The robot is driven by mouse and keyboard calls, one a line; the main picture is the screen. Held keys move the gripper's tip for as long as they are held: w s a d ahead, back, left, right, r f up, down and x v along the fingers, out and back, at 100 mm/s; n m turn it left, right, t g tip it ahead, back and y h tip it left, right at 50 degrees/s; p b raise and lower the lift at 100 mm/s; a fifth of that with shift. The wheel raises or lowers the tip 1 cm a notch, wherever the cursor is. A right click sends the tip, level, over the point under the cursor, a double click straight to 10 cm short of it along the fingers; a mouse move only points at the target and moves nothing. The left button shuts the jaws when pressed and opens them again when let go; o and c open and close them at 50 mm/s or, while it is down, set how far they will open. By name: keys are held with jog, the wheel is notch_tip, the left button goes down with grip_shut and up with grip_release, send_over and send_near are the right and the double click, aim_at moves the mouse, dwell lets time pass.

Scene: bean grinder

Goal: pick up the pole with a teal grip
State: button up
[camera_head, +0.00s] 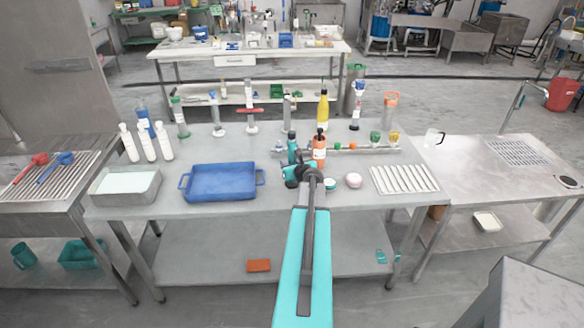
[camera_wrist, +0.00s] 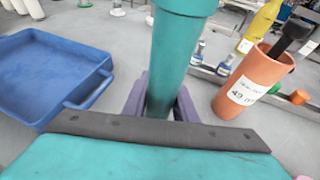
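A teal cylinder with a wider collar at its top fills the upper middle of the wrist view (camera_wrist: 180,50); it looks like the pole's teal grip. In the head view the teal thing (camera_head: 292,148) stands on the middle table, just left of an orange labelled bottle (camera_head: 319,150). My gripper (camera_head: 295,176) is at this teal thing, near the table's front. In the wrist view the fingers of my gripper (camera_wrist: 160,103) lie on either side of the teal cylinder's lower part. Whether they press on it cannot be told. Its lower end is hidden behind my gripper.
The orange bottle (camera_wrist: 250,82) stands close on the right. A blue tray (camera_head: 222,182) lies to the left. A round pink thing (camera_head: 353,181) and a white slatted rack (camera_head: 404,179) are to the right. A yellow bottle (camera_head: 322,110) stands behind.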

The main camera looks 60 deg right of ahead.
grip_shut()
jog(key=shift+r, duration=0.15)
jog(key=shift+r, duration=0.45)
notch_tip(320, 180, up, 2)
jog(key=shift+s+a+r+b, duration=0.1)
jog(key=shift+s+r+b, duration=0.1)
jog(key=shift+b, duration=0.35)
jog(key=b, duration=0.1)
send_near(289, 156)
notch_tip(289, 156, down, 5)
jog(key=d, duration=0.1)
jog(key=shift+s+d+f+p, duration=0.1)
jog(key=shift+s+f+p, duration=0.1)
jog(key=shift+s+p, duration=0.3)
jog(key=shift+s+p, duration=0.1)
jog(key=shift+p, duration=0.3)
